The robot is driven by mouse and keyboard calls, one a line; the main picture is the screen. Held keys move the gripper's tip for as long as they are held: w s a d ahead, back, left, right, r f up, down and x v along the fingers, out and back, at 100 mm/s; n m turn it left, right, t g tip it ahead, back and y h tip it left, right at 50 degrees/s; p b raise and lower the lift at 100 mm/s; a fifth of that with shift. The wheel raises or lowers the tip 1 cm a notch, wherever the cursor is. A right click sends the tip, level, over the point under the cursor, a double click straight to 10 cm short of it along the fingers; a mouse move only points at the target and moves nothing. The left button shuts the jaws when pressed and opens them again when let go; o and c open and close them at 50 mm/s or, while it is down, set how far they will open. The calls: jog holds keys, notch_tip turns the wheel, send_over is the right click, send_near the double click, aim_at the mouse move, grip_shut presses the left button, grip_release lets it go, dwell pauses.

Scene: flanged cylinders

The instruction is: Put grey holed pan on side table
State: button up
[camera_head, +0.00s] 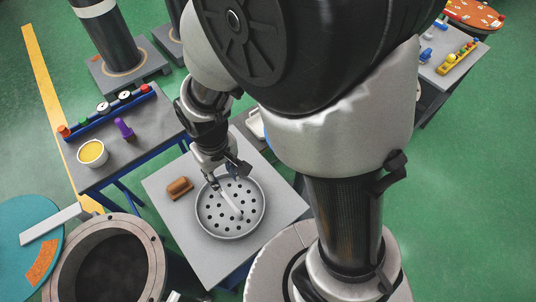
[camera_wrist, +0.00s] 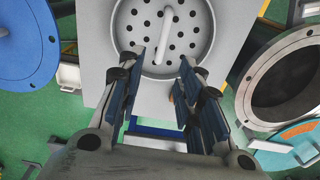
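The grey holed pan (camera_head: 211,222) sits on a light grey table (camera_head: 266,230) in the head view. It is round and shallow, with many dark holes and a pale bar handle across its middle. My gripper (camera_head: 226,176) is over the pan's far rim. In the wrist view, the pan (camera_wrist: 183,63) shows beyond my open gripper (camera_wrist: 161,57), with the handle above the gap between the fingers. Nothing is between the fingers. I cannot tell the exact height of the fingers above the pan. Which table is the side table is not clear.
A brown block (camera_head: 179,188) lies left of the pan. A dark-topped table (camera_head: 150,137) at left holds a yellow-filled cup (camera_head: 92,153), a purple item (camera_head: 124,128) and a blue rail. A large flanged cylinder (camera_head: 107,260) stands at front left. Another table (camera_head: 440,77) is at upper right.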

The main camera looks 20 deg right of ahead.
jog(key=s+d+r+m+t, duration=0.1)
jog(key=s+d+r, duration=0.4)
jog(key=r, duration=0.5)
jog(key=s+d+r+m+t, duration=0.2)
jog(key=s+d+r, duration=0.3)
jog(key=r, duration=0.4)
jog(key=shift+s+d+r+t, duration=0.35)
jog(key=shift+s+t, duration=0.25)
jog(key=shift+t, duration=0.1)
